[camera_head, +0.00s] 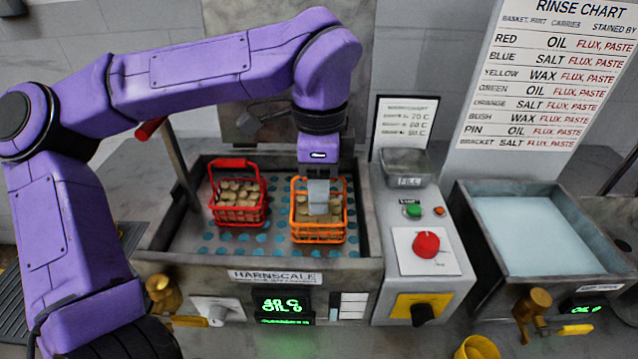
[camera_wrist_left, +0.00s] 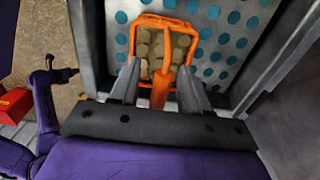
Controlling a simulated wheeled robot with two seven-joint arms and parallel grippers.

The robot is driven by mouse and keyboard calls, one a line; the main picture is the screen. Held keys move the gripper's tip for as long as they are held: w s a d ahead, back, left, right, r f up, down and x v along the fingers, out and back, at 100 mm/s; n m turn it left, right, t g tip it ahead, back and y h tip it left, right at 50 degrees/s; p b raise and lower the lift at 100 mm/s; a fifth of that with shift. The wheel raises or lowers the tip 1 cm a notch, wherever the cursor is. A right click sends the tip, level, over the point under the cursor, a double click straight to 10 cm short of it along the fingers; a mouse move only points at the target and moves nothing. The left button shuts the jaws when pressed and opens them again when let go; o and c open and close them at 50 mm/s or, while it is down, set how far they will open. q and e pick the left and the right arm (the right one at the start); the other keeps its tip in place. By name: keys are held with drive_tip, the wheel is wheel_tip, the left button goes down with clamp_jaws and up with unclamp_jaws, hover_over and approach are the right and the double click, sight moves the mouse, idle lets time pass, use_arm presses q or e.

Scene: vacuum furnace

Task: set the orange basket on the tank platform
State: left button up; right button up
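The orange basket (camera_head: 318,222) holds tan pieces and stands upright on the blue-dotted platform (camera_head: 228,240) inside the left tank (camera_head: 374,240). My left gripper (camera_head: 319,205) reaches down into the basket from above. In the left wrist view the gripper (camera_wrist_left: 160,80) has its fingers apart, one on each side of the basket's orange handle, with gaps to it. The basket (camera_wrist_left: 133,45) lies beyond the fingertips there. A small purple arm with a dark end (camera_wrist_left: 64,75) shows at the left of that view; its fingers are too small to read.
A red basket (camera_head: 238,212) of similar pieces stands left of the orange one on the same platform. A control panel (camera_head: 428,252) with a red knob is right of the tank. A second tank (camera_head: 540,235) holds pale liquid. A yellow cup (camera_head: 477,348) is at the bottom edge.

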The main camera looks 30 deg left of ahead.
use_arm(q)
drive_tip(key=shift+r, duration=0.1)
drive_tip(key=shift+r+p, duration=0.3)
drive_tip(key=shift+p, duration=0.1)
wheel_tip(320, 180, up, 12)
drive_tip(key=shift+f+b, duration=0.2)
drive_tip(key=shift+b, duration=0.3)
idle(1.6)
